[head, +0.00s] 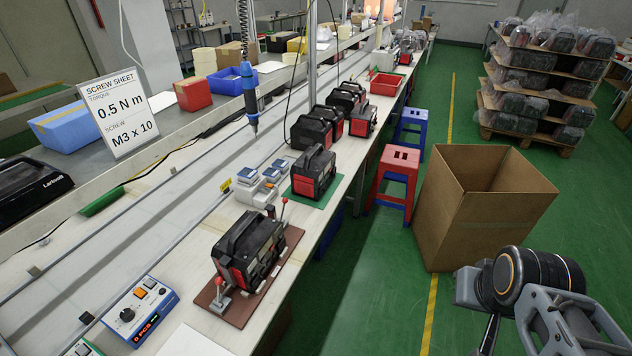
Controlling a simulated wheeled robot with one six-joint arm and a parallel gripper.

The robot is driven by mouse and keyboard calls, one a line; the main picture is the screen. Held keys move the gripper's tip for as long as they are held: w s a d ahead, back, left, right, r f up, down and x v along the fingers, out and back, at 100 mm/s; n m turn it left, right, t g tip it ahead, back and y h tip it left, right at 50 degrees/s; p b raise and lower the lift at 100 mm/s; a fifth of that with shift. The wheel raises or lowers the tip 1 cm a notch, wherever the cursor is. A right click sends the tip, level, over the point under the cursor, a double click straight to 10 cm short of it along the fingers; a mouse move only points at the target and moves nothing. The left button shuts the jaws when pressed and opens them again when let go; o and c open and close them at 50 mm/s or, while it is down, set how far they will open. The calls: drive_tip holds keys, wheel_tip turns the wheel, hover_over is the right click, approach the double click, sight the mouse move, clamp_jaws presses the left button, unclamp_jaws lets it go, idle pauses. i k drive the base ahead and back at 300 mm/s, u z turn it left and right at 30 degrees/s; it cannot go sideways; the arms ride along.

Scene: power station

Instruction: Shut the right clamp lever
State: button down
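A black and red power station (249,249) sits on a brown fixture board (238,307) near the front of the bench. The base of that clamp is partly hidden by the power station. A second clamp (221,297) with a red knob stands at the board's near left corner. My arm is at the lower right, over the floor and well apart from the bench. Its gripper is not clearly shown, and its fingers cannot be made out.
A control box (141,310) stands left of the fixture. Another power station (314,172) sits on a green mat behind it. A hanging screwdriver (250,100) is above the bench. A cardboard box (482,205) and red stool (394,182) stand on the floor.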

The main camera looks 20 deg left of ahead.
sight(284, 200)
drive_tip(key=u, duration=0.15)
drive_tip(key=i, duration=0.7)
drive_tip(key=u, duration=1.15)
drive_tip(key=i, duration=0.6)
drive_tip(key=u, duration=0.65)
